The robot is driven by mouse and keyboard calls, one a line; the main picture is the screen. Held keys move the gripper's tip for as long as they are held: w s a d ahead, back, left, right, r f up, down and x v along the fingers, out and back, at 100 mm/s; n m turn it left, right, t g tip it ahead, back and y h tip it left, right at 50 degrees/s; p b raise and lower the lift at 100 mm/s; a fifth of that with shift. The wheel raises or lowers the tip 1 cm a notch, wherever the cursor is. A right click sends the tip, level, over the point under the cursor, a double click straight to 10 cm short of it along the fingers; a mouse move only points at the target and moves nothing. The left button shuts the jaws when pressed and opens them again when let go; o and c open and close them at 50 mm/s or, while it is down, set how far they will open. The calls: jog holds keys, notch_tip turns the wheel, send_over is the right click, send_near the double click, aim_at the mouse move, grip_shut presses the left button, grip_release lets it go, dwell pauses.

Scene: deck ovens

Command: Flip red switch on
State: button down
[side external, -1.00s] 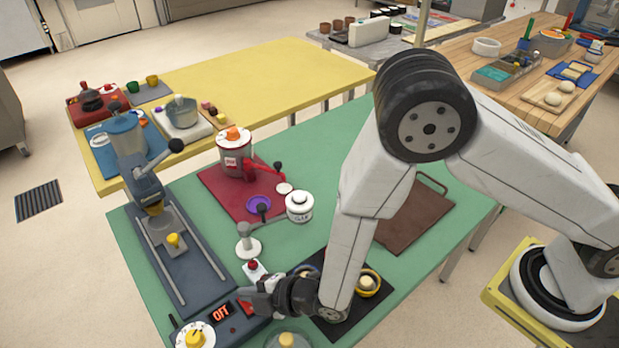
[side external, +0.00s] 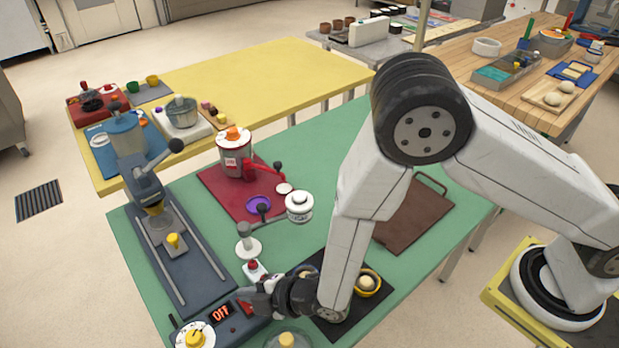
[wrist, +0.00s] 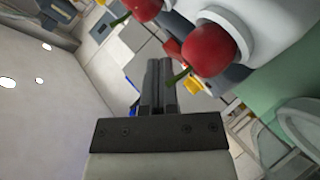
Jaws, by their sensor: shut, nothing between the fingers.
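A dark control box (side external: 228,322) with a lit red display reading OFF (side external: 220,314) stands at the front of the green table in the side view. A red part, apparently the red switch (side external: 244,306), shows beside the display, partly covered by my gripper. My gripper (side external: 250,294) is shut and empty, low at the right end of the box. I cannot tell whether it touches the switch. In the wrist view the closed fingers (wrist: 160,84) sit side by side. Beside them is a large red round thing (wrist: 209,50) with a green stem on a white holder.
A yellow-topped dial (side external: 195,335) is at the box's front left. A small white stand with a red top (side external: 254,268) is just behind my gripper. A grey press (side external: 180,265) stands to the left.

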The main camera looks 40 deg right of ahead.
jog(key=shift+f, duration=0.1)
dwell(0.6)
jog(key=shift+s+r, duration=0.25)
jog(key=shift+r, duration=0.5)
jog(key=shift+s+r, duration=0.3)
jog(key=shift+r, duration=0.5)
jog(key=shift+s+r, duration=0.3)
jog(key=shift+r, duration=0.45)
jog(key=shift+s+r, duration=0.3)
jog(key=shift+r, duration=0.5)
